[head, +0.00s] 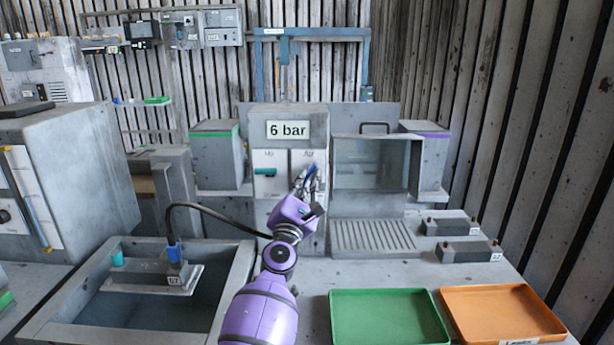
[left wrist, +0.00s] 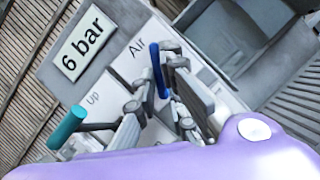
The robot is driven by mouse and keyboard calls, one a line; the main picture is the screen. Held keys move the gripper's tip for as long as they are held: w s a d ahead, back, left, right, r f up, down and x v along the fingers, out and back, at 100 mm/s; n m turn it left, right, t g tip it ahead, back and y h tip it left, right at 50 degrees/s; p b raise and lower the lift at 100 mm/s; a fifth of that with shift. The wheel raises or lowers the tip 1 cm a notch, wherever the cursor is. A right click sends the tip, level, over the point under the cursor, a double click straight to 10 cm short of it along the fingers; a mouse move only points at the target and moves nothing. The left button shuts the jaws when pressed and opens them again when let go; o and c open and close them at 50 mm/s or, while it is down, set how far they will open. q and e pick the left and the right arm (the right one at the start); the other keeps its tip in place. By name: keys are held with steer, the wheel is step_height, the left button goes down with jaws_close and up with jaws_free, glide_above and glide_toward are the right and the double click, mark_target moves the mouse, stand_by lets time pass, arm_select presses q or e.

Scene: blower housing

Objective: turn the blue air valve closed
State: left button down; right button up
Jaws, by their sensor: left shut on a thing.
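The blue air valve handle (head: 311,170) sits on the panel under the label "Air", below the "6 bar" sign. In the head view it is partly hidden by my left gripper (head: 308,184). In the left wrist view the blue handle (left wrist: 158,70) lies between the fingers of my left gripper (left wrist: 160,88), which is shut on it. The handle looks slanted relative to the panel's edges. Its pivot is hidden behind the fingers. My right gripper is in neither view.
A teal lever (head: 265,172) under "Up" sits just left of the valve; it also shows in the left wrist view (left wrist: 67,127). A windowed box (head: 372,165) stands to the right. A green tray (head: 385,325) and an orange tray (head: 505,312) lie in front. A black hose (head: 215,212) runs at left.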

arm_select(q)
steer(key=m+p, duration=0.1)
steer(key=m, duration=0.1)
steer(key=r+m+g+h+p, duration=0.1)
steer(key=shift+a+r+m, duration=0.15)
steer(key=shift+a+m, duration=0.05)
steer(key=shift+m, duration=0.2)
steer(key=m+g+p, duration=0.1)
steer(key=m, duration=0.3)
steer(key=m+g+h+p, duration=0.1)
steer(key=m+g, duration=0.1)
steer(key=m, duration=0.2)
steer(key=shift+a, duration=0.1)
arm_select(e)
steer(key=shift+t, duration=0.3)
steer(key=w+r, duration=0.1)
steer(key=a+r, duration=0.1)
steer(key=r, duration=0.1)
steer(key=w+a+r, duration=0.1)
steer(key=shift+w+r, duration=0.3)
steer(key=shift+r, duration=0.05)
arm_select(q)
steer(key=shift+m, duration=0.5)
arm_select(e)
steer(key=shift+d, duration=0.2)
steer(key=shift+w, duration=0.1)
